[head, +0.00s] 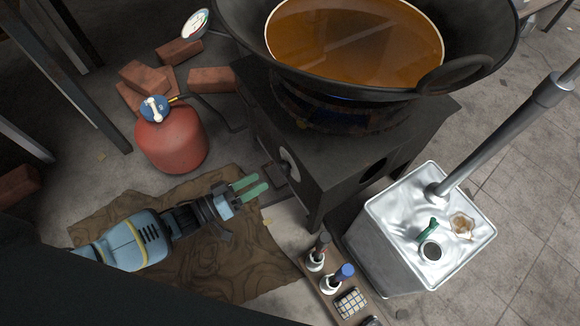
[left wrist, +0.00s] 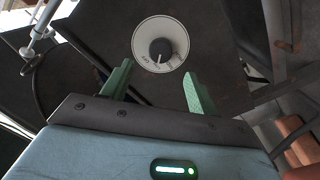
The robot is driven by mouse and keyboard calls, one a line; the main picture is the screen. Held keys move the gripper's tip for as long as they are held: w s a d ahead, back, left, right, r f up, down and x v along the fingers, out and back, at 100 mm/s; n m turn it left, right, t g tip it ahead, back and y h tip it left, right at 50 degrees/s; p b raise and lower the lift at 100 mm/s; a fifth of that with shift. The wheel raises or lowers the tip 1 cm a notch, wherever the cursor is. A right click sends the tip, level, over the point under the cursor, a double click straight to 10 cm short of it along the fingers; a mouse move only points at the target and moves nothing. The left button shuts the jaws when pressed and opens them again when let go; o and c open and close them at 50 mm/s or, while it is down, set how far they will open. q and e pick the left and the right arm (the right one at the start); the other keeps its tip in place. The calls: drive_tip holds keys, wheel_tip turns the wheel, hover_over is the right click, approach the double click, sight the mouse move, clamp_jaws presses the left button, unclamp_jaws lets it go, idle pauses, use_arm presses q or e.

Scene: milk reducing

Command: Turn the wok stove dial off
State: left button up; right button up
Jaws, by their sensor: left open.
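The wok stove (head: 345,150) is a dark metal box stand with a large black wok (head: 390,88) of brown liquid on top. Its dial (head: 289,165) is on the side face toward my left gripper, seen edge-on. In the left wrist view the dial (left wrist: 160,45) is a white disc with a dark knob and small markings. My left gripper (head: 256,188) has green fingers and is open and empty, a short way left of and below the dial. In the left wrist view the dial lies beyond and between the fingertips, apart from them. My right gripper is not in view.
A red gas tank (head: 170,140) with a blue valve top stands left, with bricks (head: 145,78) behind it. A metal can (head: 440,200) stands right of the stove. A narrow board (head: 325,285) with bottles is at the bottom. A brown mat (head: 250,265) lies under my left arm.

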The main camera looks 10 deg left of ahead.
sight(281, 170)
use_arm(q)
drive_tip(key=b+x, duration=0.1)
drive_tip(key=x, duration=0.5)
drive_tip(key=shift+w+d+f+b, duration=0.2)
drive_tip(key=shift+b, duration=0.2)
drive_tip(key=shift+w+d, duration=0.5)
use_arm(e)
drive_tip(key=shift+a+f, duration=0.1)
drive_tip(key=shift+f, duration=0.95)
use_arm(q)
drive_tip(key=shift+c, duration=0.5)
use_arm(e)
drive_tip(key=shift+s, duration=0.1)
use_arm(q)
drive_tip(key=c, duration=0.7)
drive_tip(key=shift+c, duration=0.9)
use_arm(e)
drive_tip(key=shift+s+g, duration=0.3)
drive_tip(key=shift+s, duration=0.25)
